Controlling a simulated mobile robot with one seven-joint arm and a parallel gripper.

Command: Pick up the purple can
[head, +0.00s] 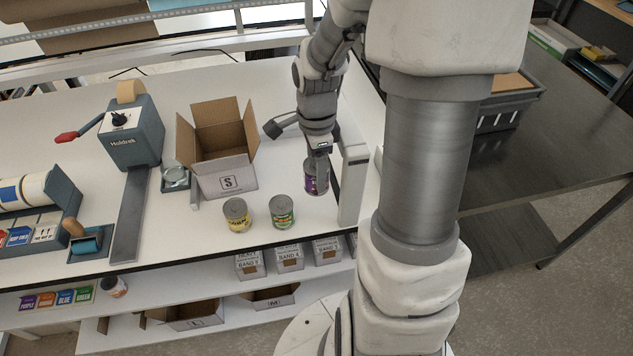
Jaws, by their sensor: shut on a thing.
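The purple can (316,183) is at the right end of the white table, near its front edge, in the head view. My gripper (317,160) is above it, pointing down, and is shut on the can's upper part. The can looks upright. I cannot tell whether its base touches the table or is slightly above it. The fingers are small and partly hidden by my wrist.
A green can (281,212) and a yellow can (237,215) stand just left of the purple can. An open cardboard box (228,177) marked S is behind them. A white upright panel (352,185) stands close on the right. A tape dispenser (133,135) is farther left.

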